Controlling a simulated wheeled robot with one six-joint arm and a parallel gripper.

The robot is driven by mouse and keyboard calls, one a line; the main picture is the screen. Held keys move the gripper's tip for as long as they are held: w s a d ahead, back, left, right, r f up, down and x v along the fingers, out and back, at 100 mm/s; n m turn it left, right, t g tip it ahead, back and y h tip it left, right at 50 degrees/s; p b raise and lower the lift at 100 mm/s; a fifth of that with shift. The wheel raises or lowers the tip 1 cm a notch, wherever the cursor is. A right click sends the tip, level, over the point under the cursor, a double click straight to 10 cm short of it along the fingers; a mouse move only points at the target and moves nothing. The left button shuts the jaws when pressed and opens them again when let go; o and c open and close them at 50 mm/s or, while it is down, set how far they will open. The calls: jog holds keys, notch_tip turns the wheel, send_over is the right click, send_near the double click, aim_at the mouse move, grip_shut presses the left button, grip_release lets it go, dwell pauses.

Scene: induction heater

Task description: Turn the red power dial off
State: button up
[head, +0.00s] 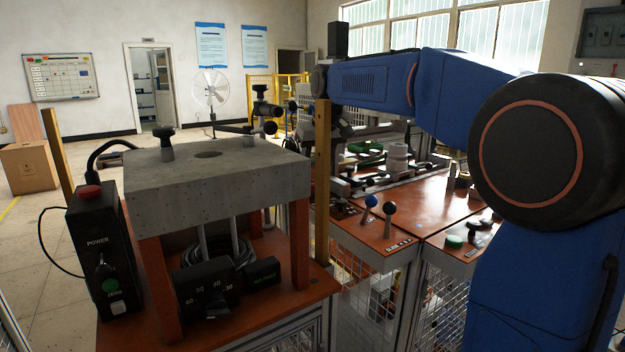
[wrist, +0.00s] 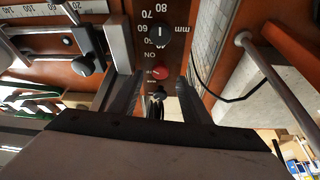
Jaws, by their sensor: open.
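My gripper (wrist: 160,80) is open, one finger on each side of the red dial in the picture. I cannot tell how far the fingertips are from the panel, and no contact shows.
A black POWER box (head: 98,250) with a red top button stands left of a grey slab (head: 215,172) on orange legs. A wooden post (head: 322,180) rises before my wrist. Ball-topped levers (head: 390,208) stand on the orange bench. A metal bar (wrist: 118,45) lies beside my left finger.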

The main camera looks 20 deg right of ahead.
aim_at(313, 184)
jog(key=shift+x, duration=1.65)
jog(key=c, duration=1)
jog(key=shift+c, duration=0.2)
jog(key=shift+n, duration=0.3)
jog(key=shift+d+n+y, duration=0.15)
jog(key=shift+n+y, duration=0.35)
jog(key=shift+n, duration=0.7)
jog(key=shift+r, duration=0.1)
jog(key=o, duration=1)
